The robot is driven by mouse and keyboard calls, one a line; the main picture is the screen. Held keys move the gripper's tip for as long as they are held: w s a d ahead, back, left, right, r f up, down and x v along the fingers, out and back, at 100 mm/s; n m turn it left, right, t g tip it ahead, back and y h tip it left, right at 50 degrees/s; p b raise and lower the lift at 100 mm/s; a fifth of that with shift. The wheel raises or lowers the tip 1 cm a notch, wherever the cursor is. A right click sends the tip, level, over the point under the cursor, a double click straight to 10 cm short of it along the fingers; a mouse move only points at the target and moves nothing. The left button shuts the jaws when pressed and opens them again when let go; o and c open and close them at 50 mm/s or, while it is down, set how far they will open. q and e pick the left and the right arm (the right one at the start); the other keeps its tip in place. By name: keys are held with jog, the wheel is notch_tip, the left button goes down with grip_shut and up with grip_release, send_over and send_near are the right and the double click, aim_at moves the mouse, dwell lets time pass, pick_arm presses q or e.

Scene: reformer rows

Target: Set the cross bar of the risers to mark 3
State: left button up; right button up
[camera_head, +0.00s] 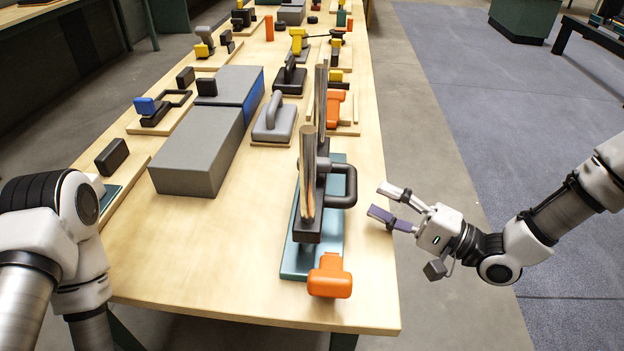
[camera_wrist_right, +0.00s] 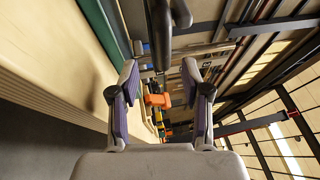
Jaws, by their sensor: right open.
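The risers are two upright metal posts (camera_head: 307,170) on a teal base plate (camera_head: 298,262) near the table's right edge. A black cross bar (camera_head: 322,180) sits low between them, with a black loop handle (camera_head: 345,187) facing right. An orange knob (camera_head: 330,278) is at the plate's near end. My right gripper (camera_head: 382,203) is open and empty, right of the handle and apart from it. In the right wrist view, a dark bar, apparently the handle (camera_wrist_right: 158,35), lies beyond the open fingers (camera_wrist_right: 160,80). No mark numbers are readable. My left arm shows, but its gripper does not.
Grey blocks (camera_head: 195,155) and a grey handled piece (camera_head: 273,122) stand left of and behind the risers. More handled fixtures crowd the far table (camera_head: 225,250). The near left tabletop is bare. The floor right of the table is clear around my right arm.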

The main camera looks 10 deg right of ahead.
aim_at(351, 180)
jog(key=shift+r, duration=0.15)
jog(key=b+x, duration=0.1)
jog(key=x, duration=0.4)
jog(key=shift+w+a, duration=0.2)
jog(key=shift+a, duration=0.15)
jog(key=shift+w+a+r+b, duration=0.2)
jog(key=shift+w+a+b, duration=0.15)
jog(key=shift+w+a, duration=0.1)
grip_shut()
